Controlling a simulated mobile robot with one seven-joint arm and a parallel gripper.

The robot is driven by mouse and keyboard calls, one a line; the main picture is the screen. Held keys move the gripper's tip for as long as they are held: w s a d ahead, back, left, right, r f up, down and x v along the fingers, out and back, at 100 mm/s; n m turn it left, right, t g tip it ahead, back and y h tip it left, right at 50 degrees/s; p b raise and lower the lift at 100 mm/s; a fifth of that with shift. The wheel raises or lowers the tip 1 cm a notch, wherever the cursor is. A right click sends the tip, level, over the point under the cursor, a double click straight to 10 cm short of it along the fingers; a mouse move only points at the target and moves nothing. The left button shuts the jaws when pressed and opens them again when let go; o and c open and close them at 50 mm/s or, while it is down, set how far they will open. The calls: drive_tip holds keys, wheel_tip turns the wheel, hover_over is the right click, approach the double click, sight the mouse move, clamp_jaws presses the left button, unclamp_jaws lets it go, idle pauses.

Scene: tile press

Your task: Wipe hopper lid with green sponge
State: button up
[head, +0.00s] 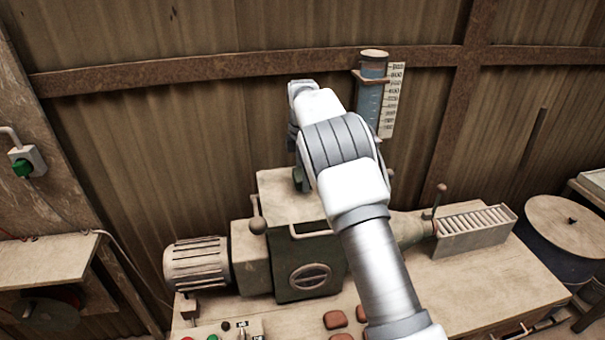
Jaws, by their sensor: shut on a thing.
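The hopper lid (282,203) is the flat, pale, dusty top of the dark green machine box in the middle of the head view. My arm reaches over it from the lower right and hides its right part. My gripper (299,170) points down over the lid, mostly hidden behind my own wrist and forearm. It is shut on the green sponge (299,182), of which only a small dark green part shows. The sponge is at the lid's surface; I cannot tell whether it touches.
A motor (196,264) sits left of the box, with a knobbed lever (257,227) between. A slotted tray (474,232) stands right. Several reddish tiles (335,319) lie in front. A water gauge (371,95) hangs on the wall behind. A round-lidded drum (565,225) stands far right.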

drive_tip(key=shift+f+b, duration=0.4)
drive_tip(key=shift+f, duration=0.4)
drive_tip(key=shift+r, duration=0.1)
